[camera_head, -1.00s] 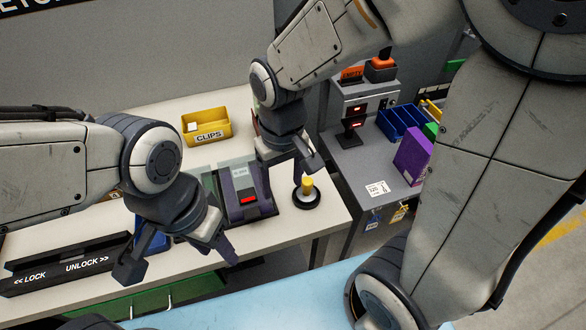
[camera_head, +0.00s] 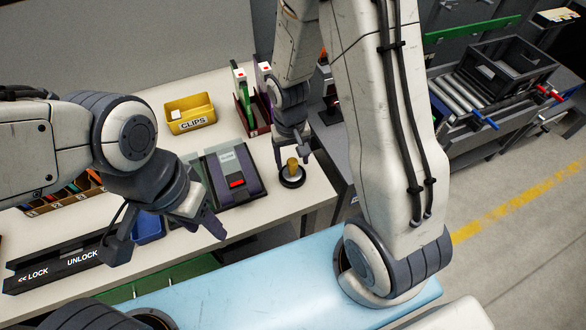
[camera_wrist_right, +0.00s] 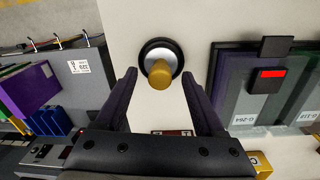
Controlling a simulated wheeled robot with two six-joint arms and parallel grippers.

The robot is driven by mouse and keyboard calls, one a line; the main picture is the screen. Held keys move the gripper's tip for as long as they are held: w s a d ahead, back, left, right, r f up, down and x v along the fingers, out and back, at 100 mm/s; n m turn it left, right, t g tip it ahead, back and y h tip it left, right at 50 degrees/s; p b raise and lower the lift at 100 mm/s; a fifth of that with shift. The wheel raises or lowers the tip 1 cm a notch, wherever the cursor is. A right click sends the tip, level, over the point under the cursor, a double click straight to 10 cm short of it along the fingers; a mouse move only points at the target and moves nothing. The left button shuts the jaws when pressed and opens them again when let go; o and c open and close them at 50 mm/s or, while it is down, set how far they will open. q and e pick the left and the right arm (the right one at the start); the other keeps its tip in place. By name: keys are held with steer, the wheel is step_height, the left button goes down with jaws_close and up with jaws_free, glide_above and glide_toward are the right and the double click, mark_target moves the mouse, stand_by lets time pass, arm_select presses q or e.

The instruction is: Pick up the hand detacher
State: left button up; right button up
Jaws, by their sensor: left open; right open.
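A small yellow-topped piece with a silver collar on a round black base, which I take to be the hand detacher (camera_head: 292,180), stands upright near the right end of the white bench. It also shows in the right wrist view (camera_wrist_right: 159,75). My right gripper (camera_head: 292,157) is open close above it. In the right wrist view the yellow top is between the two open fingers (camera_wrist_right: 160,86), with gaps on both sides. My left gripper (camera_head: 166,236) is open and empty near the bench's front edge, left of the detacher.
A yellow CLIPS bin (camera_head: 190,112) and a dark red rack (camera_head: 250,118) stand behind. A LOCK/UNLOCK bar (camera_head: 60,265) lies front left. A light-blue surface (camera_head: 270,275) is in front.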

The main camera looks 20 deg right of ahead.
steer(key=shift+w+f, duration=0.1)
steer(key=shift+f, duration=0.85)
jaws_close()
steer(key=shift+r, duration=0.1)
